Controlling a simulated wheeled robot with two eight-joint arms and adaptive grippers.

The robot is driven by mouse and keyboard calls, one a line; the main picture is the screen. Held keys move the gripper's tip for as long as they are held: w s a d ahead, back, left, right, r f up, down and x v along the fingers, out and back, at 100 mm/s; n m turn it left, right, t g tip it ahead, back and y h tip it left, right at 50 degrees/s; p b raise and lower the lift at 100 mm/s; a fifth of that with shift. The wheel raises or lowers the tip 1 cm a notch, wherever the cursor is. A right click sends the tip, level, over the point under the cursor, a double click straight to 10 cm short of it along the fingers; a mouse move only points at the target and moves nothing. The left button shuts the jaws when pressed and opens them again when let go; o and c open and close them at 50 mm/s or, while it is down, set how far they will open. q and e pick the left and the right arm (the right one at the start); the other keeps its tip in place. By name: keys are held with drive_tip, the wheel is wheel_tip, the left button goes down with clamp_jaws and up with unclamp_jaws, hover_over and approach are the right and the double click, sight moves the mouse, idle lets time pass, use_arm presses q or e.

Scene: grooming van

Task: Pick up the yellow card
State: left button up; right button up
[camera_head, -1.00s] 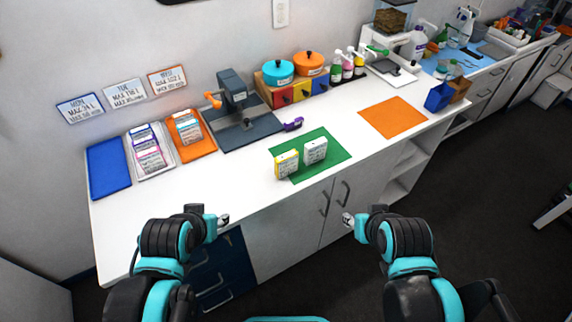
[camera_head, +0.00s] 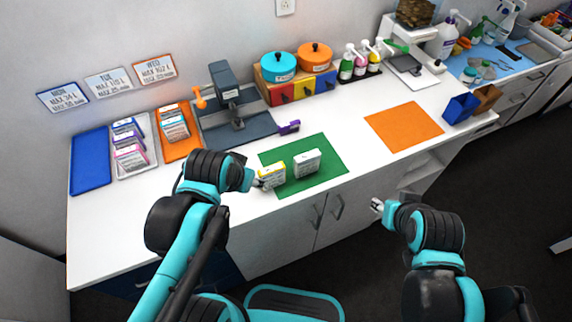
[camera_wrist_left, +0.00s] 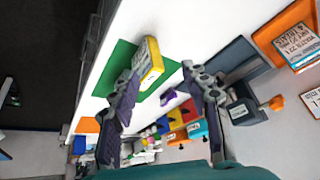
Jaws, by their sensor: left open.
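The yellow card (camera_head: 272,176) stands upright, white-faced with a yellow edge, at the left side of the green mat (camera_head: 331,178). It also shows in the left wrist view (camera_wrist_left: 151,62), just beyond the tip of the left-hand finger. My left gripper (camera_head: 258,184) is at the card's left side in the head view. Its two fingers are spread in the left wrist view (camera_wrist_left: 162,75), with nothing held between them. A white card (camera_head: 307,163) stands on the mat to the right of the yellow one.
A purple clip-like object (camera_head: 289,127) lies behind the green mat. A dark press (camera_head: 228,100) stands at the back. Card trays (camera_head: 139,168) stand to the left. An orange mat (camera_head: 404,126) lies bare to the right, with clear white counter between the mats.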

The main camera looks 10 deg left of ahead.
use_arm(q)
drive_tip(key=m, duration=0.1)
drive_tip(key=m+g+p, duration=0.1)
drive_tip(key=m+g, duration=0.4)
drive_tip(key=m, duration=0.2)
hover_over(272, 178)
drive_tip(key=a, duration=0.1)
wheel_tip(272, 178, down, 4)
drive_tip(key=shift+w+f, duration=0.1)
drive_tip(key=shift+w, duration=0.05)
drive_tip(key=shift+w+d+f+m+g, duration=0.1)
drive_tip(key=shift+w+f+m+g, duration=0.1)
drive_tip(key=shift+f+m+g, duration=0.1)
drive_tip(key=shift+d+f, duration=0.1)
drive_tip(key=shift+f, duration=0.4)
drive_tip(key=f+b, duration=0.1)
drive_tip(key=f, duration=0.1)
drive_tip(key=f+b, duration=0.1)
drive_tip(key=f, duration=0.2)
drive_tip(key=f+b, duration=0.1)
drive_tip(key=f, duration=0.1)
drive_tip(key=shift+w+d+f, duration=0.15)
drive_tip(key=shift+w+f, duration=0.05)
drive_tip(key=shift+w, duration=0.2)
drive_tip(key=shift+r, duration=0.1)
clamp_jaws()
